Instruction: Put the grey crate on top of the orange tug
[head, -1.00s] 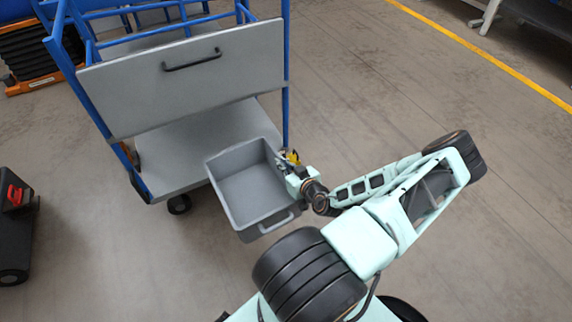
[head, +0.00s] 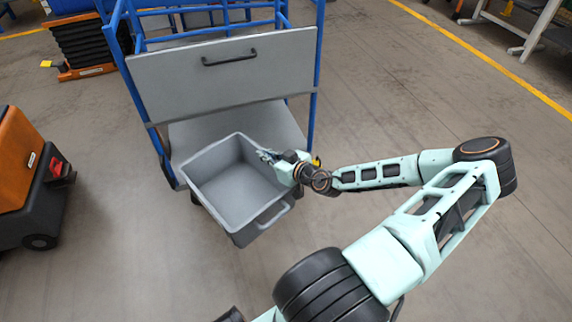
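The grey crate (head: 238,190) is an empty open box with a handle on its near end. It is held up in front of the blue cart, roughly level. My gripper (head: 268,156) is at the crate's right wall, near its far right corner, and appears shut on the rim; the fingertips are small and partly hidden. The orange tug (head: 14,160) stands at the left edge, an orange body on a black base with a red part. Only part of it shows, and its top is partly cut off by the picture edge.
The blue cart (head: 313,75) with a grey panel (head: 225,66) and lower shelf (head: 270,122) stands just behind the crate. A black and orange lift (head: 82,45) is at the back left. Floor between crate and tug is clear, as is the floor on the right.

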